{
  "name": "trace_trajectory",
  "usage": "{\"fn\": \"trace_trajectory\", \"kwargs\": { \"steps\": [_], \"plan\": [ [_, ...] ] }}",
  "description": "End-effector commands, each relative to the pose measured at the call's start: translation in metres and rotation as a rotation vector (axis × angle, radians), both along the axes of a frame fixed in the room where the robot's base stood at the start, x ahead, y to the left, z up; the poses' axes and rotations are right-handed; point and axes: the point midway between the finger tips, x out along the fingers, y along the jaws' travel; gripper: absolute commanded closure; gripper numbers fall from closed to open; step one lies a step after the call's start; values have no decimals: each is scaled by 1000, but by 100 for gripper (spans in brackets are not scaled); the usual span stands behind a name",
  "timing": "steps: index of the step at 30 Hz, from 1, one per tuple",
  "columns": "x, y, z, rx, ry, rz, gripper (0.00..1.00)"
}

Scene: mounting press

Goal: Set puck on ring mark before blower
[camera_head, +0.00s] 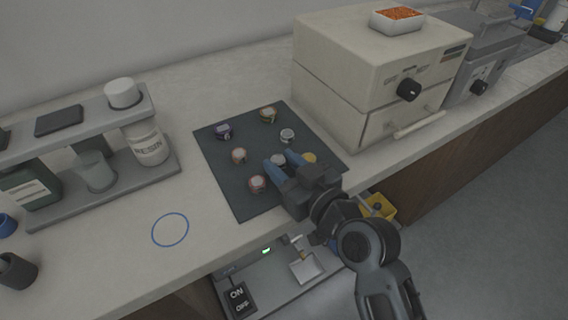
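Several small round pucks lie on a dark mat (222,171). They include a purple-grey one (223,130), an olive one (268,115), a grey one (287,135), a tan one (239,156), a reddish one (257,184) and a yellow one (309,158). My gripper (280,158) is low over the mat, its blue fingers on either side of another greyish puck (278,160). I cannot tell whether they press on it. The ring mark (170,229), a thin blue outline, lies empty on the counter left of the mat. I cannot identify the blower for sure.
A rack (70,200) with a resin jar (148,146) stands at the left. A dark cylinder (15,270) is near the front left. A beige oven-like box (370,70) stands behind the mat at right. The counter around the ring is clear.

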Motion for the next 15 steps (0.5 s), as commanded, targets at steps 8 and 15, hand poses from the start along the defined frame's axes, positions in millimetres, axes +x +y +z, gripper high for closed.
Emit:
{"fn": "trace_trajectory", "kwargs": {
  "steps": [8,15],
  "plan": [
    [0,0,1,0,0,0,59],
    [-16,-14,4,0,0,-3,59]
  ]
}}
